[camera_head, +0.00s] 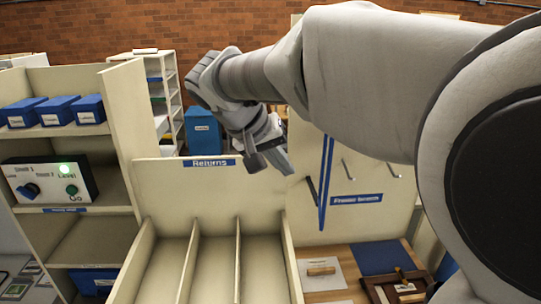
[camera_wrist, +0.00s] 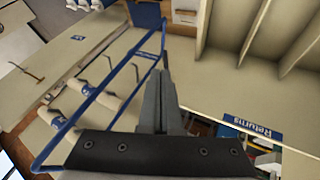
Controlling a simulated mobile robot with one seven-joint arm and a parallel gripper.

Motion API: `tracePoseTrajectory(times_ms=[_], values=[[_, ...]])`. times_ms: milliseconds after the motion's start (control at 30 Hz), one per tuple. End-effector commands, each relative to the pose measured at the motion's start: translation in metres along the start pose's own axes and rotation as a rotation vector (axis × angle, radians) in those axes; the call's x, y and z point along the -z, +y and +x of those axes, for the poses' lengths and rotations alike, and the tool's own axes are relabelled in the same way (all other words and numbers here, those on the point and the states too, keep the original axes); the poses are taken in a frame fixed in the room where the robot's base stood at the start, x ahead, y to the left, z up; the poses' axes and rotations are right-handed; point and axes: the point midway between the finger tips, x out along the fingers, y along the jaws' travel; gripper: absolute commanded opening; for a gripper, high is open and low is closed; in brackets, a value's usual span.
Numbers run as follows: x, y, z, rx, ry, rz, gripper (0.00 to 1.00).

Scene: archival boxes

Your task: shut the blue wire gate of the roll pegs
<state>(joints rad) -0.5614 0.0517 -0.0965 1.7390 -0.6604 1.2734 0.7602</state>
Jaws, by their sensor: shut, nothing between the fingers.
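The blue wire gate (camera_head: 324,185) shows nearly edge-on in the head view as a narrow upright loop at the left of the cream peg panel (camera_head: 375,225). It appears to stand out from the panel, open. In the wrist view the gate (camera_wrist: 130,57) is a long loop left of my fingers, with pale rolls (camera_wrist: 73,98) and hooked pegs (camera_wrist: 33,72) seen past it. My gripper (camera_head: 283,163) is shut and empty, up and left of the gate; in the wrist view its fingers (camera_wrist: 158,75) are beside the wire. Whether they touch it I cannot tell.
The Returns rack (camera_head: 190,205) with empty upright slots stands just left of the gate. A bench with a blue mat (camera_head: 378,257) and a wooden frame (camera_head: 402,290) lies below the panel. My arm covers the upper right of the head view.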

Motion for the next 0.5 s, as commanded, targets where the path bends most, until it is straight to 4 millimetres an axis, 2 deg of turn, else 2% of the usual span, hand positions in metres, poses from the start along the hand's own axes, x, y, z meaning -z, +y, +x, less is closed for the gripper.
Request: tracePoseTrajectory(times_ms=[100,300,500], values=[[-0.001,0.001,0.028,-0.004,-0.006,-0.003,0.00],[-0.001,0.001,0.069,-0.002,-0.005,-0.002,0.00],[0.000,0.028,0.078,0.001,-0.002,-0.001,0.00]])
